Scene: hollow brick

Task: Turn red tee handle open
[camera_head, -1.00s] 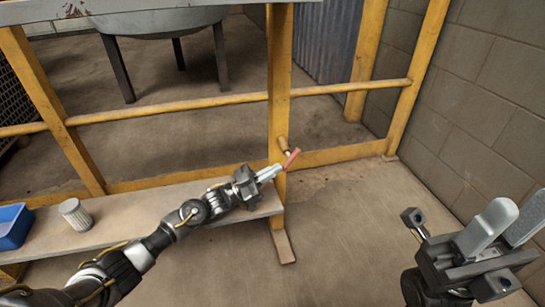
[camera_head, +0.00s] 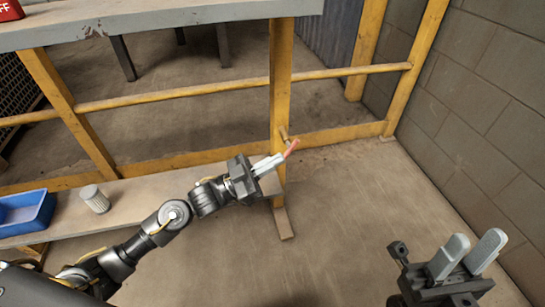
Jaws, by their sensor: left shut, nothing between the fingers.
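Whether the fingertips touch the handle cannot be told from this view. My right gripper (camera_head: 468,254) is at the lower right, far from the handle, with its two grey fingers apart and empty.
A low shelf (camera_head: 140,195) runs behind my left arm, with a blue bin (camera_head: 42,215) and a ribbed white cylinder (camera_head: 95,199) on it. A grey worktop (camera_head: 160,27) lies above. A block wall (camera_head: 480,110) stands at the right. The floor between is clear.

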